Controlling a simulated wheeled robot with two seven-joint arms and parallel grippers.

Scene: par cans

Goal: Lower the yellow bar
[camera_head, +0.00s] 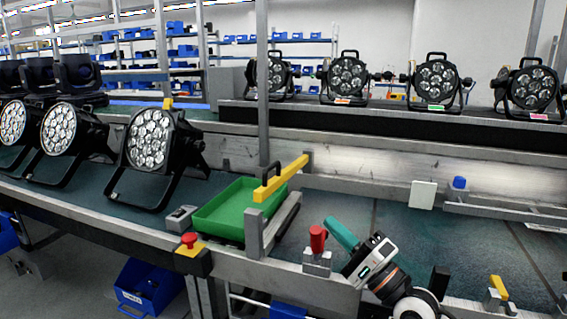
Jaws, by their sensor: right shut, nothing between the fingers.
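My left gripper is not in view.
A green tray (222,212) sits left of the bar. Black par cans (154,139) stand on the bench at left and several more on the back shelf. A red button (189,239) is on the front edge. The dark green bench top (400,235) right of the bar is mostly clear.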

